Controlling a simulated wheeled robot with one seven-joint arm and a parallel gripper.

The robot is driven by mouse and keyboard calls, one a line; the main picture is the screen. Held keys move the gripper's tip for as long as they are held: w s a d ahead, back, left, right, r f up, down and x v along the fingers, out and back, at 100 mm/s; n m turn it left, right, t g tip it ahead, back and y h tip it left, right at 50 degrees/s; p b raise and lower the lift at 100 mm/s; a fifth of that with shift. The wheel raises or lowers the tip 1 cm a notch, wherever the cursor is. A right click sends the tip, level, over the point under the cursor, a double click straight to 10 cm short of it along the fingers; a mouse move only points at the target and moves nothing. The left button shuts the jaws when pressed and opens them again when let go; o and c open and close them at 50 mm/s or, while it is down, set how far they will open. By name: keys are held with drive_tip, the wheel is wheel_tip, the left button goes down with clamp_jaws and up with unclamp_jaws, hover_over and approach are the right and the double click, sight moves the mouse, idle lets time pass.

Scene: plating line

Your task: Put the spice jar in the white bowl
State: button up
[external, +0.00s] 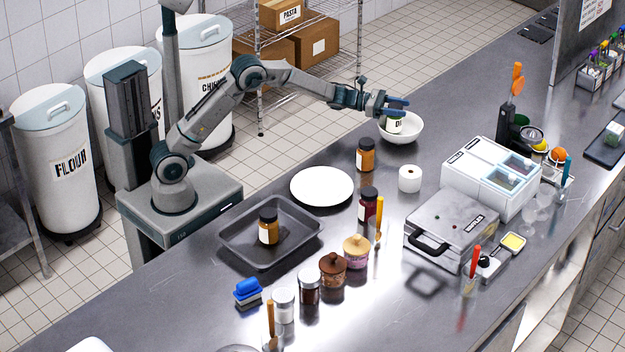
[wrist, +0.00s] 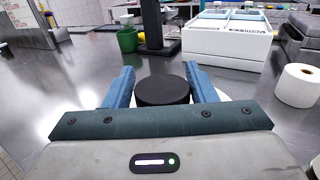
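A small jar (external: 394,125) with a white label and green showing on it is between the blue fingers of my gripper (external: 397,106). Its lettering is only partly visible. In the wrist view its round black lid (wrist: 162,91) sits between both fingers (wrist: 160,80), which appear closed against its sides. The white bowl (external: 411,130) stands on the steel counter, with the jar upright over its left part. A sliver of bowl rim (wrist: 228,97) shows beside the right finger in the wrist view. I cannot tell whether the jar's base touches the bowl.
A white paper roll (external: 409,179), an orange-brown jar (external: 366,155) and a white plate (external: 322,186) stand nearer on the counter. A white lidded container (external: 490,178) and a press (external: 450,230) are to the right.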

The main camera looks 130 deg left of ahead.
drive_tip(key=shift+o, duration=0.8)
